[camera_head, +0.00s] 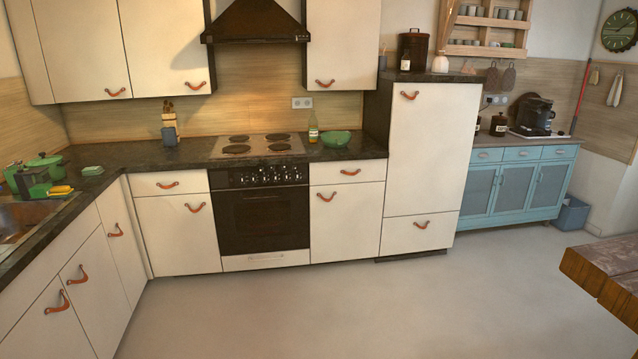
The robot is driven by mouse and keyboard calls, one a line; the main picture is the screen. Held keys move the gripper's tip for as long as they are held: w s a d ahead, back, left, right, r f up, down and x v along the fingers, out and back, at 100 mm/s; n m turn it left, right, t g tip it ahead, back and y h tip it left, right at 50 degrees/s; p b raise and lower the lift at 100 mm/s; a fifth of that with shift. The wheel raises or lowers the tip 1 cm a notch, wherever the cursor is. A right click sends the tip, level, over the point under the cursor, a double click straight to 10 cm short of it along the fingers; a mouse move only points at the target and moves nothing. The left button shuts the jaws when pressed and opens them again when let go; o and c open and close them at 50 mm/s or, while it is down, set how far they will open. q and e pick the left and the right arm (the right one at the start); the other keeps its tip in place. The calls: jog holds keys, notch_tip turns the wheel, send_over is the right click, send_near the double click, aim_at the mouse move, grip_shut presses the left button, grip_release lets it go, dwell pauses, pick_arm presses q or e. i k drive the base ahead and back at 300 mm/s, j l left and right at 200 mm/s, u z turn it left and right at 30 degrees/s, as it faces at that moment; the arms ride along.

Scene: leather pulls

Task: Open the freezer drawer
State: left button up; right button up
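A tall cream fridge-freezer cabinet (431,145) stands right of the stove run. Its lower front, the freezer drawer (418,237), is a wide, low panel near the floor and looks shut, flush with the door above. The drawer's brown leather pull (422,225) is at its upper middle. The upper door has its own leather pull (410,95) near its top left and also looks shut. Neither of my grippers shows in the head view.
The grey floor (350,310) in front of the cabinets is clear. A wooden table (608,270) juts in at the right edge. A blue sideboard (517,185) stands right of the fridge, with a blue bin (572,214) beside it. Counters with a black oven (262,218) run along the left.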

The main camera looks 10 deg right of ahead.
aim_at(421, 233)
jog(key=i+l+z, duration=0.4)
jog(key=i, duration=0.4)
jog(key=i+j+z, duration=0.1)
jog(key=i+z, duration=0.35)
jog(key=i, duration=0.35)
jog(key=i+j+z, duration=0.4)
jog(key=i, duration=1.05)
jog(key=i+l+u, duration=0.1)
jog(key=i, duration=0.45)
jog(key=i+l, duration=0.1)
jog(key=i, duration=0.5)
jog(key=i+l, duration=0.15)
jog(key=i, duration=0.45)
jog(key=i+l+u, duration=0.1)
jog(key=i, duration=0.5)
